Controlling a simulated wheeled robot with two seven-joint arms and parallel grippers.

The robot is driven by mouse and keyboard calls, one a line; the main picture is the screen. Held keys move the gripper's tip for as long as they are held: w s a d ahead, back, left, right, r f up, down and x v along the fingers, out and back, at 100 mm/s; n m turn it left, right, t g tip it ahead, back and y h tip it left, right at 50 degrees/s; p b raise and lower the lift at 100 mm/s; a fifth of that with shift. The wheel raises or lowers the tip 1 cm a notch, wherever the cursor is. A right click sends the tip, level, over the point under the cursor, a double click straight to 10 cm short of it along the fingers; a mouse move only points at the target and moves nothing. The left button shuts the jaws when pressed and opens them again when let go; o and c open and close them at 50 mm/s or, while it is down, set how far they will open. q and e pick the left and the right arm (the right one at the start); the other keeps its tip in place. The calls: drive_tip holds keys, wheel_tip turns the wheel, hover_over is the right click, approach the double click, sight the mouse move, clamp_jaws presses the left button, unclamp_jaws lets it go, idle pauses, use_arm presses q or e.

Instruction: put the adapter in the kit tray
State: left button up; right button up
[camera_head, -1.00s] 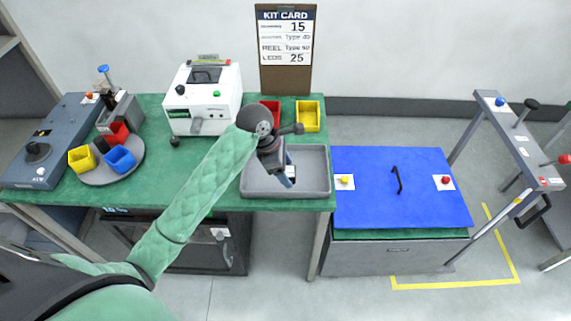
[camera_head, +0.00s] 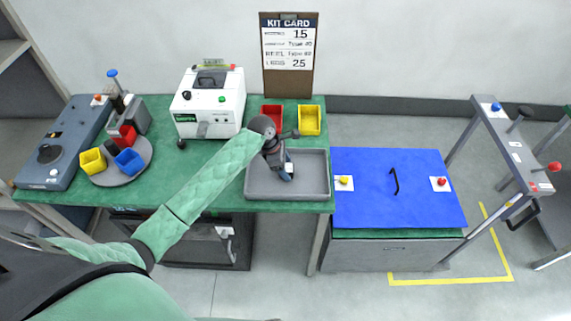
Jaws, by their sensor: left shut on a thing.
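The grey kit tray (camera_head: 310,190) lies on the green bench at its right end. My left gripper (camera_head: 286,174) points down over the left half of the tray. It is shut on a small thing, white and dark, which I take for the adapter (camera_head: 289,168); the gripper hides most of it. I cannot tell whether it touches the tray floor. The rest of the tray looks empty. My right gripper is not in view.
A red bin (camera_head: 271,117) and a yellow bin (camera_head: 310,121) stand behind the tray. A white machine (camera_head: 212,103) stands left of them. A turntable with bins (camera_head: 118,170) is further left. A blue-lidded chest (camera_head: 397,205) stands right of the bench.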

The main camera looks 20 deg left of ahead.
use_arm(q)
drive_tip(key=shift+f, duration=0.45)
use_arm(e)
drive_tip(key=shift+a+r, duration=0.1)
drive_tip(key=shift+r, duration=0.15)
use_arm(q)
drive_tip(key=o, duration=1)
drive_tip(key=shift+a+r, duration=0.1)
drive_tip(key=shift+r, duration=0.1)
drive_tip(key=shift+b+v, duration=2.75)
drive_tip(key=shift+v, duration=3.1)
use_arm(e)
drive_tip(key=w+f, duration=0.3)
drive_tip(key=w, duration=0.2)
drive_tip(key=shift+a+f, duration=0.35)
